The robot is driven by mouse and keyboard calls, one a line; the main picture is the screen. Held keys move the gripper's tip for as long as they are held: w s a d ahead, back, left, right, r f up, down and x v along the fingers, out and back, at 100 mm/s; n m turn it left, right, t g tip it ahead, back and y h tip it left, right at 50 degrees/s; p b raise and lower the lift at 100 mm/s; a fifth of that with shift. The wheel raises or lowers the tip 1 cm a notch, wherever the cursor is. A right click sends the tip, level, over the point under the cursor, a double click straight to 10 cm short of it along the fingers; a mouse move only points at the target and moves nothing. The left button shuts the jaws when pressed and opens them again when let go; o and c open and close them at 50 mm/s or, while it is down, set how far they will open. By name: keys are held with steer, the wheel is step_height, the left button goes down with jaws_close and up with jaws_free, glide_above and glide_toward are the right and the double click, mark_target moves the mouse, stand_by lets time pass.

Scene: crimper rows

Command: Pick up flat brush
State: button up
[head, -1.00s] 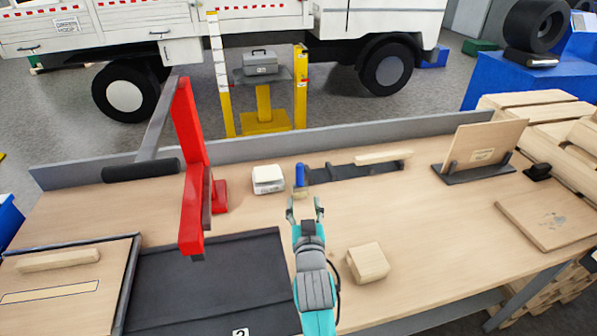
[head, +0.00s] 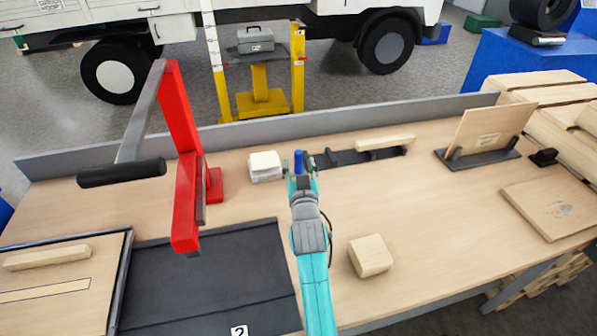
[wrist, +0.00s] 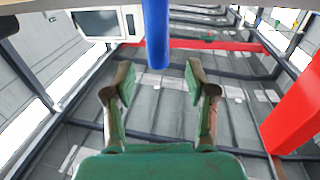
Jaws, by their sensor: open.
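The flat brush shows as an upright blue handle (head: 299,160) near the back of the workbench, at the left end of a dark rack. Its lower part is hidden behind my gripper (head: 302,176) in the head view. My gripper is open and right at the brush, on its near side. In the wrist view the blue handle (wrist: 157,35) comes down from the top edge, its end lying in line with the gap between the two open fingers (wrist: 158,82). I cannot tell whether the fingers touch it.
A white box (head: 265,166) stands close left of the brush. Further left is a red press (head: 187,170) with a black-gripped lever. The dark rack (head: 340,158) carries a wooden block (head: 386,143) to the right. Another wooden block (head: 370,256) lies right of my arm.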

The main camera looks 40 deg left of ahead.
mark_target(299, 158)
steer(key=x, duration=0.4)
steer(key=shift+w+a, duration=0.2)
steer(key=shift+w, duration=0.15)
jaws_close()
